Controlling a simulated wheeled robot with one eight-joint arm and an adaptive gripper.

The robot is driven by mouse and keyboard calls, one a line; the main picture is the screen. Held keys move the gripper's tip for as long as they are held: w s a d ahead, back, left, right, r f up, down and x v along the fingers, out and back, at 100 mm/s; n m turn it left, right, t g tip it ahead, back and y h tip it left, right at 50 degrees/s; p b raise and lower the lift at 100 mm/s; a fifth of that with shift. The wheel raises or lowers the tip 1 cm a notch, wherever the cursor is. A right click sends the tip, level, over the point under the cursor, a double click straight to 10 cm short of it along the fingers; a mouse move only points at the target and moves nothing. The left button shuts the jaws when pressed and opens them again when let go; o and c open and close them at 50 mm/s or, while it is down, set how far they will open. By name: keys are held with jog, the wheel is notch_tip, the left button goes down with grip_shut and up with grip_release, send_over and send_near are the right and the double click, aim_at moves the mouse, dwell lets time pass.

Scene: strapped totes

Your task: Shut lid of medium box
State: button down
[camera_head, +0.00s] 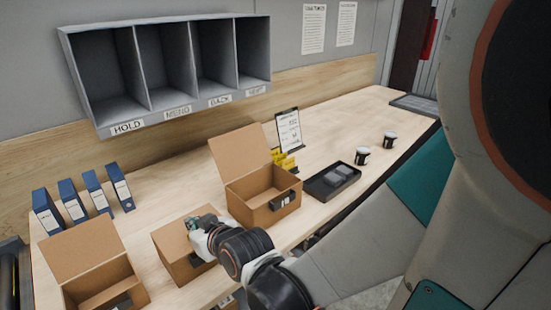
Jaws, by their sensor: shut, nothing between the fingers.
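Three cardboard boxes stand in a row on the bench. The middle box (173,252) has its top covered, and its lid looks down flat or nearly so. The left box (92,281) and the right box (248,197) are open, with their lids raised at the back. I cannot tell from any label which one is medium. My gripper (193,222) is shut and empty at the top of the middle box, over its right part. It hides part of that top, and I cannot tell whether it touches.
A black tray (318,190) lies right of the right box, with two cups (362,156) beyond it. A sign stand (289,131) stands behind the tray. Blue binders (70,201) stand at the back left, below a wall-mounted grey cubby shelf (165,113).

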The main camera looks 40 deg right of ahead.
jog(key=shift+s+f+b, duration=0.45)
jog(key=shift+f+b, duration=0.1)
jog(key=shift+f, duration=0.25)
jog(key=shift+r+p, duration=0.75)
jog(key=shift+r, duration=0.05)
jog(key=shift+r, duration=0.1)
